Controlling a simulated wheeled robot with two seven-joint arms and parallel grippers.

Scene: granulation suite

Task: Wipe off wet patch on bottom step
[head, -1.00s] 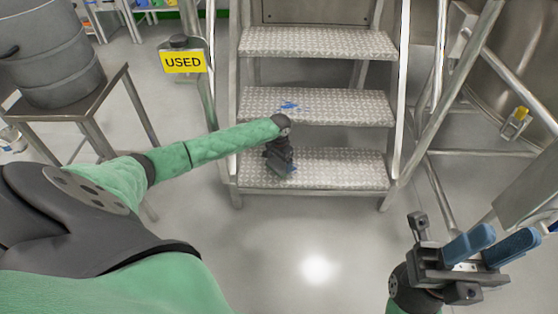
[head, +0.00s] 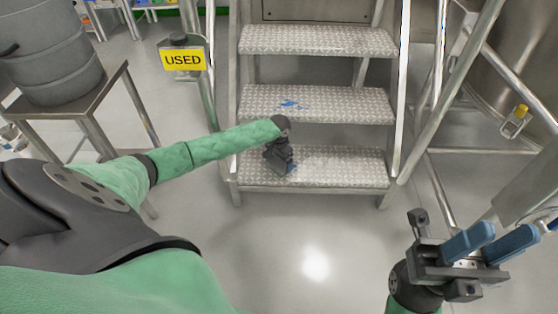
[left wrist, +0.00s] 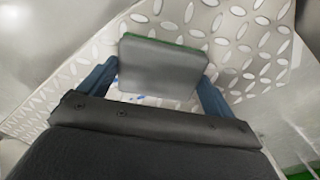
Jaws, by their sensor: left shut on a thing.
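The bottom step (head: 345,173) is a metal tread with a raised diamond pattern. A paler, shinier area (head: 335,163) shows on it right of my left gripper; I cannot tell its exact edges. My left gripper (head: 289,169) is low over the left-middle of this step. In the left wrist view, its blue fingers (left wrist: 160,85) are shut on a grey pad with a green edge (left wrist: 162,67), against the patterned tread. Whether the pad touches the tread is unclear. My right gripper (head: 490,243) is open and empty, at the lower right, away from the steps.
Blue marks (head: 291,104) lie on the middle step (head: 350,107). Metal rails flank the steps. A grey drum (head: 50,50) stands on a metal table (head: 95,95) at left. The floor in front is clear.

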